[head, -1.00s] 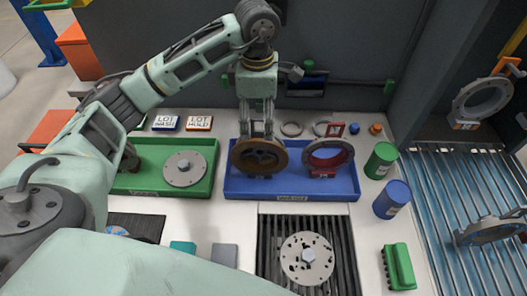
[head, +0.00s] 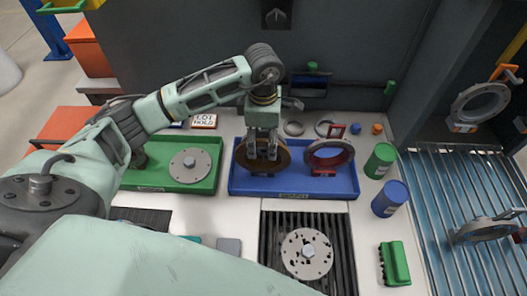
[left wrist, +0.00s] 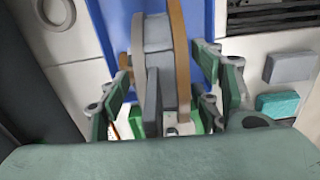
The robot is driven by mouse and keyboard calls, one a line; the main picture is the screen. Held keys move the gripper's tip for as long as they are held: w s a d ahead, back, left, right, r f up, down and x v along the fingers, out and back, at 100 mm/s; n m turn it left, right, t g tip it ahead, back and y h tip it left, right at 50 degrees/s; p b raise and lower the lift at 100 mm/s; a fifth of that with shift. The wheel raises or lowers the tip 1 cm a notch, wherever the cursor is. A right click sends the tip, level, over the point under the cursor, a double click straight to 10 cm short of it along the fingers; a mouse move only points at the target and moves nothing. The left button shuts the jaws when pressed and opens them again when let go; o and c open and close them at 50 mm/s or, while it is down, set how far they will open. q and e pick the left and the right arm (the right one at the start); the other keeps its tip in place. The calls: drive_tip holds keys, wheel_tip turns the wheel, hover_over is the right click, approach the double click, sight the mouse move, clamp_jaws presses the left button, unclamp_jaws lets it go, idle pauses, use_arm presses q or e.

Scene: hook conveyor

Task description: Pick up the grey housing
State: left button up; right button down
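A housing (head: 240,160) with a brown-bronze rim stands in the blue tray (head: 310,195), at its left end. The fingers partly cover the housing in the head view. My right gripper is not in view.
A red housing (head: 347,159) stands close by in the same tray. The green tray (head: 207,180) with a grey disc is to the left.

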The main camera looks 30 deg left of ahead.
use_arm(q)
clamp_jaws()
idle(0.3)
drive_tip(key=shift+w+r, duration=0.1)
drive_tip(key=shift+w, duration=0.05)
drive_tip(key=shift+r, duration=0.2)
wheel_tip(320, 180, up, 10)
drive_tip(key=b, duration=0.2)
drive_tip(key=shift+f+b, duration=0.2)
drive_tip(key=shift+b, duration=0.2)
